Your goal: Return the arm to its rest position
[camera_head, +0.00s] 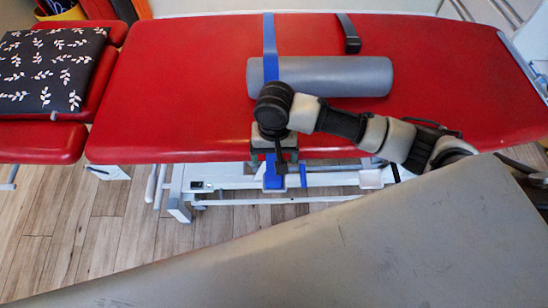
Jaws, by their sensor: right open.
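My right arm comes in from the right and reaches left across the front of the red treatment table (190,80). My right gripper (279,166) points down at the table's front edge and is open. A blue strap (270,35) runs across the table and over a grey bolster (340,76). A blue piece also shows below the table edge, right by the gripper. The wrist hides the part in between, and I cannot tell whether the gripper touches it. My left arm and gripper are not in view.
A dark strap (348,33) lies behind the bolster. A black leaf-patterned cushion (45,70) lies on a red section at the left. The table's white frame (235,185) stands below on the wooden floor (100,240). The table's right end is clear.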

